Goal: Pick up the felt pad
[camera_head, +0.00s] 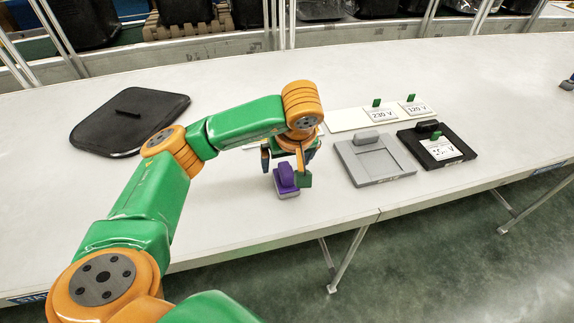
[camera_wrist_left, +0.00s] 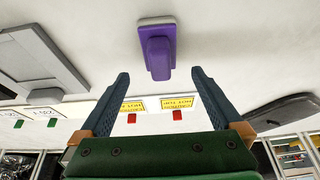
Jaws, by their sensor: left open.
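The felt pad appears to be the small purple block with a raised grip and a pale base (camera_head: 287,181), standing on the white table. In the left wrist view the purple pad (camera_wrist_left: 157,45) lies just beyond the fingertips, roughly centred between them. My left gripper (camera_head: 286,170) is open, close above and around the pad's far side in the head view, which partly hides it. In the wrist view the left gripper (camera_wrist_left: 160,76) has wide-parted, empty fingers. Whether a finger touches the pad cannot be told. My right gripper is not in view.
A grey plate with a handle (camera_head: 372,168) and a black one with a card (camera_head: 436,158) lie to the right. Behind them is a white strip (camera_head: 348,119) with voltage cards. A black lid (camera_head: 128,122) lies left. Yellow caution signs (camera_wrist_left: 177,103) show in the wrist view.

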